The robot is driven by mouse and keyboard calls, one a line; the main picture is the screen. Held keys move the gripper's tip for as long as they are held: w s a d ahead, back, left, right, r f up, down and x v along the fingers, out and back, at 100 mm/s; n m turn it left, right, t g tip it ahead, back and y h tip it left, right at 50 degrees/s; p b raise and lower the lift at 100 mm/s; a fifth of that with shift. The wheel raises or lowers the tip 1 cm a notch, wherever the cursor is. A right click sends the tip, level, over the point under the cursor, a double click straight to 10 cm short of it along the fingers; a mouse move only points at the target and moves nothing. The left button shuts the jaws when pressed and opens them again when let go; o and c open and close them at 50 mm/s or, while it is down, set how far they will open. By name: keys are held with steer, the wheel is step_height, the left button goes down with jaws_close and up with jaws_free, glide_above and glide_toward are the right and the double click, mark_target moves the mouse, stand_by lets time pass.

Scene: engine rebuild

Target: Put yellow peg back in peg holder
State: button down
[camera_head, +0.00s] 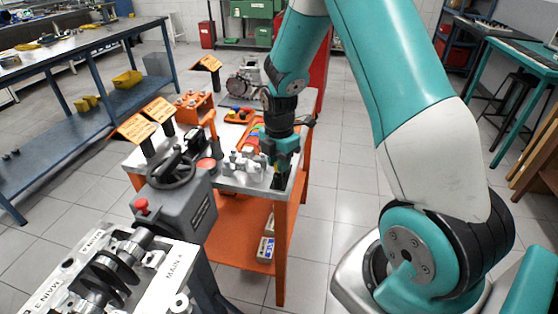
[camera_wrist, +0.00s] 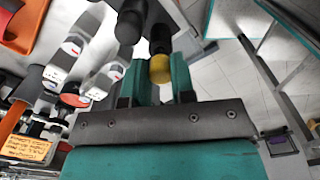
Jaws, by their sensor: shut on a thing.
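My gripper (camera_head: 281,172) points down over the near right corner of the orange-legged workbench (camera_head: 238,184). In the wrist view its two teal fingers (camera_wrist: 161,80) are shut on the yellow peg (camera_wrist: 160,68), whose rounded yellow end shows between them. Dark cylindrical parts (camera_wrist: 131,22) show just beyond the peg; I cannot tell whether they touch it. I cannot pick out the peg holder with certainty. In the head view the gripper largely hides the peg and the bench corner beneath it.
Grey metal parts (camera_head: 244,164) stand close to the left of my gripper. An orange tray (camera_head: 239,115) with coloured pieces lies farther back. A grey handwheel machine (camera_head: 180,195) and an engine block (camera_head: 110,270) stand nearer.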

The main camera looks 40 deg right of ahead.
steer(key=shift+f+b, duration=0.6)
steer(key=shift+f, duration=0.3)
steer(key=c, duration=1.2)
jaws_free()
steer(key=shift+r, duration=0.1)
steer(key=shift+r+p, duration=1.4)
steer(key=shift+p, duration=0.05)
steer(key=o, duration=0.6)
steer(key=shift+c, duration=0.2)
steer(key=shift+r, duration=0.1)
step_height(320, 180, up, 17)
steer(key=shift+b, duration=0.45)
